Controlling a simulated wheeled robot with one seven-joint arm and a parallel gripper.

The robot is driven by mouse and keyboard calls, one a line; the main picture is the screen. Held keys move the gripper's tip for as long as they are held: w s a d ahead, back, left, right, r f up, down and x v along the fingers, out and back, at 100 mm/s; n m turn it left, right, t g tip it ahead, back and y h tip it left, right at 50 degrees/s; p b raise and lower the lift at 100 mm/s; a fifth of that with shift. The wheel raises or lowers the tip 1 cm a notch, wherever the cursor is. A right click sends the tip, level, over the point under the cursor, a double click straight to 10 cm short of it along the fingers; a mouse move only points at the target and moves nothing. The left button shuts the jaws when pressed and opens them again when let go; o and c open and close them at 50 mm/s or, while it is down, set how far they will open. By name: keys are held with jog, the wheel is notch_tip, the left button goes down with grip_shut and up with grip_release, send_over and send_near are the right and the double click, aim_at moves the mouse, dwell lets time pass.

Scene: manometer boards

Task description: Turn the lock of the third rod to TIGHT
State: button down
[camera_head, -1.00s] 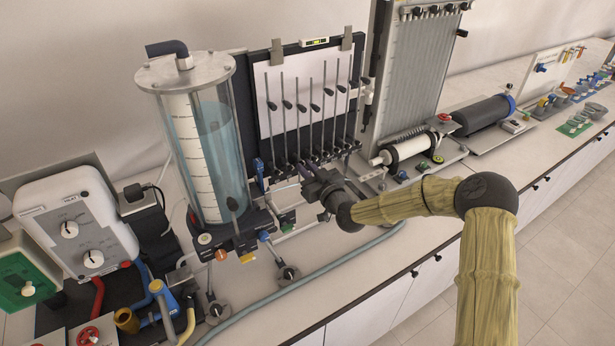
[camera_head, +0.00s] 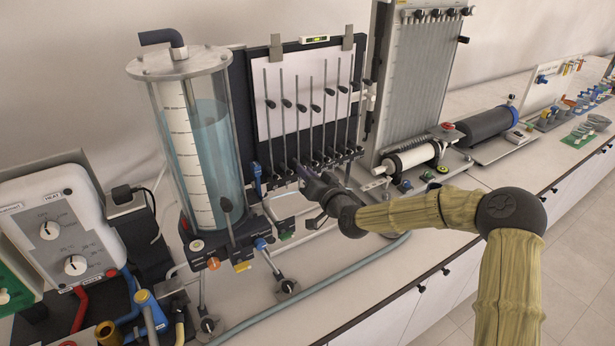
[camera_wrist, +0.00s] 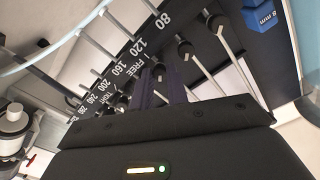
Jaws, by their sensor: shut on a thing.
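The manometer board (camera_head: 263,131) carries a row of thin upright rods, with dark locks along its lower edge. My gripper (camera_head: 304,170) reaches the lower end of the row from the front right, near the third rod (camera_head: 298,125) from the left. In the wrist view my gripper's dark purple fingers (camera_wrist: 162,90) are shut on a black lock (camera_wrist: 158,71), third from the right there; the fingers partly cover it. Two more black locks, the second (camera_wrist: 186,49) and the first (camera_wrist: 217,23), show to its right. White FREE and TIGHT lettering (camera_wrist: 118,72) is beside the locks. The lock's exact angle is unclear.
A tall clear water cylinder (camera_head: 215,150) stands close left of the board. A grey hose (camera_head: 330,268) runs along the bench front. A tilted multi-tube board (camera_head: 412,95) and a white roller (camera_head: 410,158) stand to the right.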

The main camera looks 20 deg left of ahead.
jog(key=c, duration=1.6)
grip_release()
jog(key=shift+c, duration=0.2)
jog(key=shift+d, duration=0.1)
jog(key=b+v, duration=0.4)
jog(key=v, duration=1.3)
jog(key=shift+s+b, duration=0.2)
jog(key=shift+b, duration=0.1)
